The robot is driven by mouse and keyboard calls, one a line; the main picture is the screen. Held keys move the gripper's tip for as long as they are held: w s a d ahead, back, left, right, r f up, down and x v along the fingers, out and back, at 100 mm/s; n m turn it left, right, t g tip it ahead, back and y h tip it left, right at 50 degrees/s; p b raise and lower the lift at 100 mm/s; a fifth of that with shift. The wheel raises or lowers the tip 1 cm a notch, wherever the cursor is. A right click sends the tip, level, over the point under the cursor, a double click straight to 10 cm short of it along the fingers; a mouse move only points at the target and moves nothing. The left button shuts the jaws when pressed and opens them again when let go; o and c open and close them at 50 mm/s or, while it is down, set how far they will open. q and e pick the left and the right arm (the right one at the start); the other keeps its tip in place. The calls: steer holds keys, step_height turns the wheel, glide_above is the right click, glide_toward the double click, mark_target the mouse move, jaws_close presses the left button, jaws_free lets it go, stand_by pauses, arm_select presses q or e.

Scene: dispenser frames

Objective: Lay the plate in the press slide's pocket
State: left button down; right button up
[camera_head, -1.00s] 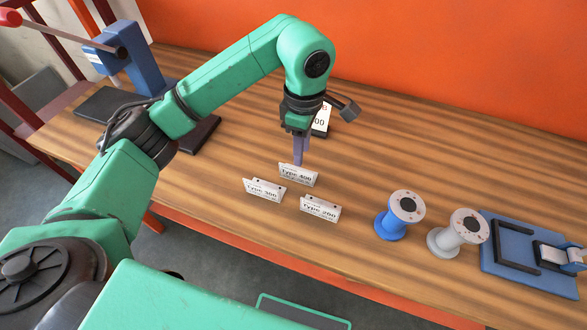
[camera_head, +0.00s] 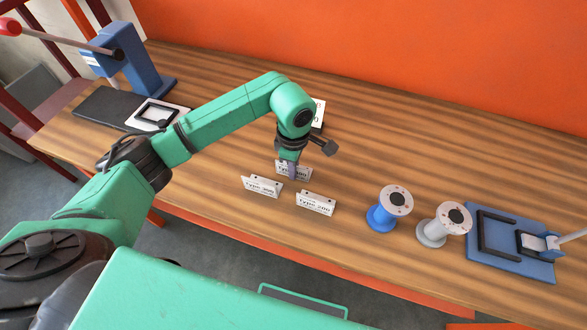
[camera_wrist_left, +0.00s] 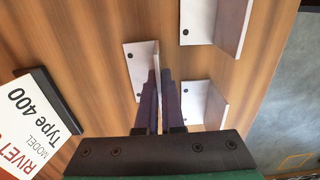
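Three pale angled plates stand on the table: Type 300 (camera_head: 262,186), Type 200 (camera_head: 315,203) and Type 400 (camera_head: 306,171). My left gripper (camera_head: 292,172) points down at the Type 400 plate. In the left wrist view, the fingers of the left gripper (camera_wrist_left: 160,80) flank that plate's upright wall (camera_wrist_left: 156,52) with hardly any gap, and appear shut on it. The plate still stands on the table. The blue press (camera_head: 130,60) with a red-knobbed lever is at the far left; a pale slide with a black-framed pocket (camera_head: 176,106) lies before it. My right gripper is out of view.
A card reading Type 400 (camera_wrist_left: 42,120) lies behind the gripper. A blue spool (camera_head: 383,216), a grey spool (camera_head: 432,233) and a blue fixture (camera_head: 510,262) with a black frame stand at the right. The back middle of the table is clear.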

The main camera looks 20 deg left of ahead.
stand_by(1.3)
arm_select(q)
steer(key=shift+r, duration=0.1)
step_height(320, 180, up, 20)
steer(key=b, duration=0.1)
steer(key=shift+b, duration=0.4)
